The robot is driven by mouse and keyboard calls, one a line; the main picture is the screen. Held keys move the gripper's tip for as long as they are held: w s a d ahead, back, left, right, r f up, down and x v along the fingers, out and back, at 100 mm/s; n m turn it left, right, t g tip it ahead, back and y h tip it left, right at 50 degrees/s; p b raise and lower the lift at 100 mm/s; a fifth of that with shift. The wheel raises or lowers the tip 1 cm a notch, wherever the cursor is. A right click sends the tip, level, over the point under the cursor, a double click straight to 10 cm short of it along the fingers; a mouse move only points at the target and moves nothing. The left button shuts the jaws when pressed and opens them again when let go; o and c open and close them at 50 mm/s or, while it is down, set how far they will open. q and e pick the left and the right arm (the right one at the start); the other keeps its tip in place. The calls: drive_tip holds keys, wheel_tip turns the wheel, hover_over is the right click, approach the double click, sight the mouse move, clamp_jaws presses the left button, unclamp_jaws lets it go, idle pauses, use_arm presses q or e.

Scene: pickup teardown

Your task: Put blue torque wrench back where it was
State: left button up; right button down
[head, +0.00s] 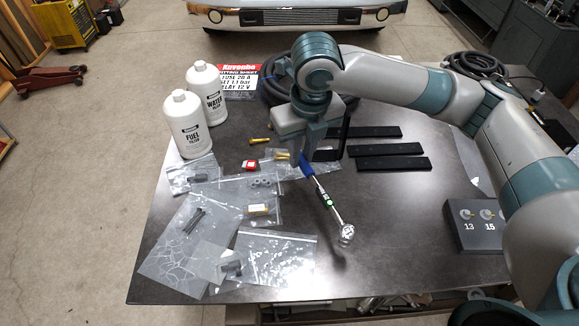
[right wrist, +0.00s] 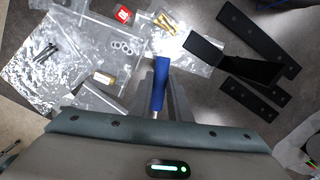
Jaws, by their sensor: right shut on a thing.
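The blue torque wrench (head: 326,200) has a blue handle, a silver shaft with a green mark, and a silver ratchet head. My right gripper (head: 304,160) is shut on it near the blue handle. The wrench slants down to the right in the head view, its head end lower right. In the right wrist view the blue handle (right wrist: 159,85) stands between the two fingers (right wrist: 160,98), and the head end is hidden. I cannot tell whether the wrench touches the table. My left gripper is not in view.
Several black bars (head: 392,163) lie right of the gripper on the dark table (head: 400,230). Clear bags (head: 275,257) with small parts cover the left. A numbered block (head: 474,237) sits right.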

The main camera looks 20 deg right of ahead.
drive_tip(key=a, duration=0.1)
drive_tip(key=a+f, duration=0.1)
drive_tip(key=shift+w+a+f, duration=0.3)
drive_tip(key=shift+w+a, duration=0.05)
drive_tip(key=shift+w, duration=0.05)
drive_tip(key=shift+f+p, duration=0.1)
drive_tip(key=shift+p, duration=0.2)
drive_tip(key=shift+f+p, duration=0.6)
drive_tip(key=shift+f, duration=1.3)
drive_tip(key=c, duration=1.7)
unclamp_jaws()
drive_tip(key=shift+o, duration=0.2)
wheel_tip(320, 180, up, 12)
drive_tip(key=s+b, duration=0.1)
drive_tip(key=b, duration=0.1)
drive_tip(key=shift+s+d+b, duration=0.15)
drive_tip(key=shift+s+b, duration=0.25)
drive_tip(key=shift+f, duration=0.1)
